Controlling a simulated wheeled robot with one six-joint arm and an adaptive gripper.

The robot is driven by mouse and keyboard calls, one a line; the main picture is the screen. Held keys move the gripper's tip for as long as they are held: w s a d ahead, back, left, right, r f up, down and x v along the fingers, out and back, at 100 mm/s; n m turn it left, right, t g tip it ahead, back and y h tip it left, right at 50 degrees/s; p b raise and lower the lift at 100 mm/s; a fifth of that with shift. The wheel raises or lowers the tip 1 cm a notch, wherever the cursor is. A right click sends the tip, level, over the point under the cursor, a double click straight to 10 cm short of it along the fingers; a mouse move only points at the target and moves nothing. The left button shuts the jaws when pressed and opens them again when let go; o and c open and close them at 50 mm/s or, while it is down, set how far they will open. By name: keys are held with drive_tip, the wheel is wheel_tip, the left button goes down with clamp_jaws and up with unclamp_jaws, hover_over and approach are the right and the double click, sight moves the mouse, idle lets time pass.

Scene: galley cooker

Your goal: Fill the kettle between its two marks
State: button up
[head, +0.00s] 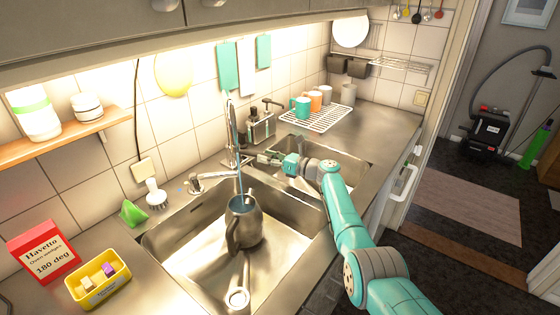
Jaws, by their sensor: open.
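The grey metal kettle (245,228) stands upright in the left sink basin, under the tap (230,135). A thin bluish stream of water (240,178) runs down from the tap into the kettle's open top. The two marks and the water level cannot be made out. A metal tap lever (205,180) shows at the basin's back edge. My gripper (262,160) is open, with nothing seen in it. It points left above the divider between the basins, just right of the tap and behind the kettle.
A green funnel (133,213) and a white brush (156,195) stand left of the basin. A red box (44,250) and a yellow tub (98,292) are at front left. Mugs (300,107) stand on a white rack beyond the right basin (345,172). My arm crosses the front counter.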

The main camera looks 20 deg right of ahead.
drive_tip(key=v, duration=1.1)
drive_tip(key=shift+s+d, duration=0.2)
idle(6.7)
